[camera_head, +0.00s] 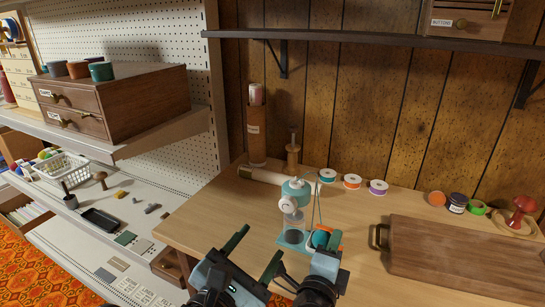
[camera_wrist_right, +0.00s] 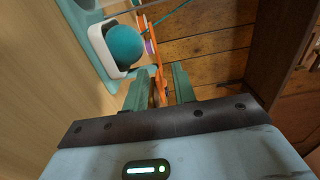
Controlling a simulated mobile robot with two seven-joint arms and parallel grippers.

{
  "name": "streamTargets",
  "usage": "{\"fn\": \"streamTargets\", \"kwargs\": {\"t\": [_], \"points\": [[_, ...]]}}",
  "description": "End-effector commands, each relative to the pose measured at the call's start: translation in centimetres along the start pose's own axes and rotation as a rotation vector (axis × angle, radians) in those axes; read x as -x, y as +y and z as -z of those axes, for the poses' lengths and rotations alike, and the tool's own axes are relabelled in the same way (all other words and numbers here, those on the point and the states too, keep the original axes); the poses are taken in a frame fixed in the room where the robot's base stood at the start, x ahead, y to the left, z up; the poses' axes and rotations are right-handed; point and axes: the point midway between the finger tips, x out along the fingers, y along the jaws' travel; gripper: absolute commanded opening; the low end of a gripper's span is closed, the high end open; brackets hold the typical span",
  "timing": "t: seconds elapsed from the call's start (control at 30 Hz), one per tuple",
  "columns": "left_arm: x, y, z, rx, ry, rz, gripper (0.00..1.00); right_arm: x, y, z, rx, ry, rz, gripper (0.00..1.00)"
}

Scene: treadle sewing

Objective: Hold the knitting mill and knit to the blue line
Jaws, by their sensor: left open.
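The knitting mill (camera_head: 292,203), a teal and white machine with a clear lower part, stands on the wooden table (camera_head: 205,215). A teal yarn ball (camera_head: 320,238) sits in a holder beside its base; it also shows in the right wrist view (camera_wrist_right: 124,45). My left gripper (camera_head: 254,250) is open and empty, in front of the mill. My right gripper (camera_head: 329,243) is low beside the yarn ball. In the right wrist view, its fingertips (camera_wrist_right: 158,88) flank a narrow orange part (camera_wrist_right: 160,62); whether they press on it is unclear. I cannot make out the blue line.
A wooden board (camera_head: 460,262) with a handle lies at the right. Thread spools (camera_head: 351,182) and small jars (camera_head: 457,203) line the back. A wooden cylinder (camera_head: 256,135) stands at the back left. Bare table lies left of the mill. A shelf (camera_head: 370,40) hangs above.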

Motion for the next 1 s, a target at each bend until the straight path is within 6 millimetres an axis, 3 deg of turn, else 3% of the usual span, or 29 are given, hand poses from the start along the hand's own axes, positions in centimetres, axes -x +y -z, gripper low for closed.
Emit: {"fn": "streamTargets", "kwargs": {"t": [0.37,1.0], "points": [[0.0,0.0,0.0,0.000,0.000,0.000,0.56,0.5,0.0,-0.1,-0.001,-0.001,-0.001,0.29],[0.0,0.0,0.0,0.000,0.000,0.000,0.56,10.9,0.1,0.0,0.000,0.000,-0.002,0.29]]}}
